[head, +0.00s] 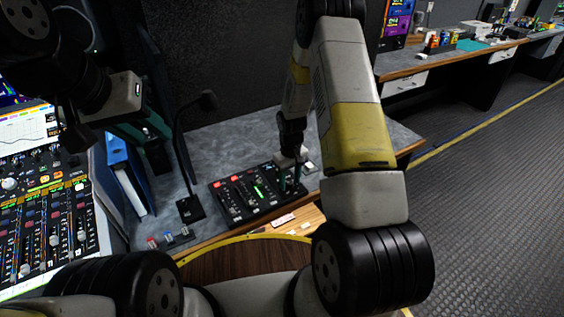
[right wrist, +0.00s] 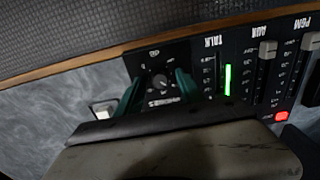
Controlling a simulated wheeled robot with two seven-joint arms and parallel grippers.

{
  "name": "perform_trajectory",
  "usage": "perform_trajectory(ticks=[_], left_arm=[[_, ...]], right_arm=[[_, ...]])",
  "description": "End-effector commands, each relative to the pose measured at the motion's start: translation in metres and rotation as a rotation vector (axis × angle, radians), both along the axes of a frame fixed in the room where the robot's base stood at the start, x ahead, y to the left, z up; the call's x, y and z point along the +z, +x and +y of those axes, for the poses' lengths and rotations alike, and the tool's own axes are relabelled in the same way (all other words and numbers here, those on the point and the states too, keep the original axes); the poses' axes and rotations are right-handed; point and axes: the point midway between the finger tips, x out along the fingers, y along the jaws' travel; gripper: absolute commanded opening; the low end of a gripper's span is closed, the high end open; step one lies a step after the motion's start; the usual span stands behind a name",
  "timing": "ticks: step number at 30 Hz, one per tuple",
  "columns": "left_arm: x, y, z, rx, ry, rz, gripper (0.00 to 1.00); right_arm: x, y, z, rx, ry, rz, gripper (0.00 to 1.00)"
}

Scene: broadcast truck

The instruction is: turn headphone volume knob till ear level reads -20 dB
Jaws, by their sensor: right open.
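The dark intercom panel (head: 232,205) lies on the grey desk, with sliders and a green bar (head: 258,192). My right gripper (head: 289,177) is over the panel's right end, partly hidden by my arm. In the right wrist view, a dark round knob (right wrist: 160,83) with a dial scale sits between the two green fingers of my right gripper (right wrist: 157,90). The fingers are apart, one on each side; I cannot tell whether they touch the knob. The lit green bar (right wrist: 228,79) is beside the TALK slider. No dB number is readable. My left gripper (head: 155,145) hangs above the desk, left of the panel.
A gooseneck microphone (head: 190,207) stands left of the panel. Blue binders (head: 122,170) and a mixing console (head: 45,225) are further left. Small switches (head: 168,240) sit near the front edge. Free desk surface shows behind the panel.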

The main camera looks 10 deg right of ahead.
Motion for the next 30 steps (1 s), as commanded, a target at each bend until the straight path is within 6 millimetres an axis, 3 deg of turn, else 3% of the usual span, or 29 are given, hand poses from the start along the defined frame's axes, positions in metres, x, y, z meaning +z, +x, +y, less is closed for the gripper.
perform_trajectory(ticks=[7,14,30], left_arm=[[0.0,0.0,0.0,0.0,0.0,0.0,0.36],[0.0,0.0,0.0,0.0,0.0,0.0,0.36],[0.0,0.0,0.0,0.0,0.0,0.0,0.36]], right_arm=[[-0.0008,0.0002,-0.0002,0.0,0.0,0.0,0.44],[-0.0006,0.0003,-0.0001,0.0,0.0,0.0,0.0],[-0.0002,0.0004,0.0,-0.111,-0.001,0.0,0.0]])
